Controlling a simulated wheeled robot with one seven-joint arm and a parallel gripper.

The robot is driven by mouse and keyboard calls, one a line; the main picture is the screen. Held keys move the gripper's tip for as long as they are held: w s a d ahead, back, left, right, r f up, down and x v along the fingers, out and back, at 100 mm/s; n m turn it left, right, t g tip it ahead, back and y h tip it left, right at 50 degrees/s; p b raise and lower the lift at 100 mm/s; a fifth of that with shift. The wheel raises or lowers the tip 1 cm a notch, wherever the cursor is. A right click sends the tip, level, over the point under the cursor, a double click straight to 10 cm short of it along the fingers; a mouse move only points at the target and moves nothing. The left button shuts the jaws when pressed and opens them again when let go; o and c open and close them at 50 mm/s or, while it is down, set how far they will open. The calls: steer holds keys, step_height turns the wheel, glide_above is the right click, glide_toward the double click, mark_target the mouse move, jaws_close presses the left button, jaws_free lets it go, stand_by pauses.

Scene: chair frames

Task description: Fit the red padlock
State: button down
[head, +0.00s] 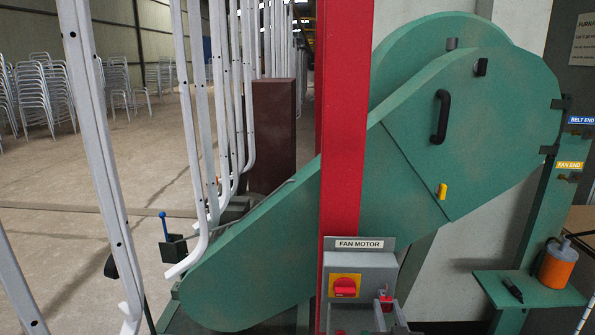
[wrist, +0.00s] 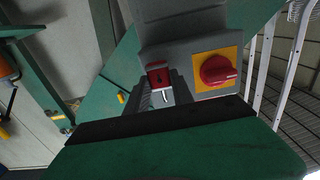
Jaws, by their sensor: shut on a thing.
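The wrist view looks upside down and shows the padlock (wrist: 157,75) with a dark keyhole and a silver shackle. My gripper (wrist: 160,86) is shut on the padlock, with ridged fingers beside it. In the head view only part of my gripper (head: 388,318) shows at the bottom edge. The box carries a red rotary switch (head: 345,287) on a yellow plate, also in the wrist view (wrist: 216,70). I cannot tell whether the shackle is open or closed.
A red post (head: 342,130) stands behind the box. A large green belt guard (head: 290,235) fills the middle. A green shelf (head: 530,290) at right holds an orange container (head: 557,265). White tubular frames (head: 100,150) hang at left.

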steer(key=shift+f+b, duration=1)
steer(key=shift+f, duration=0.05)
steer(key=shift+f+b, duration=0.35)
steer(key=shift+f, duration=0.1)
steer(key=c, duration=1)
jaws_free()
steer(key=shift+c, duration=0.5)
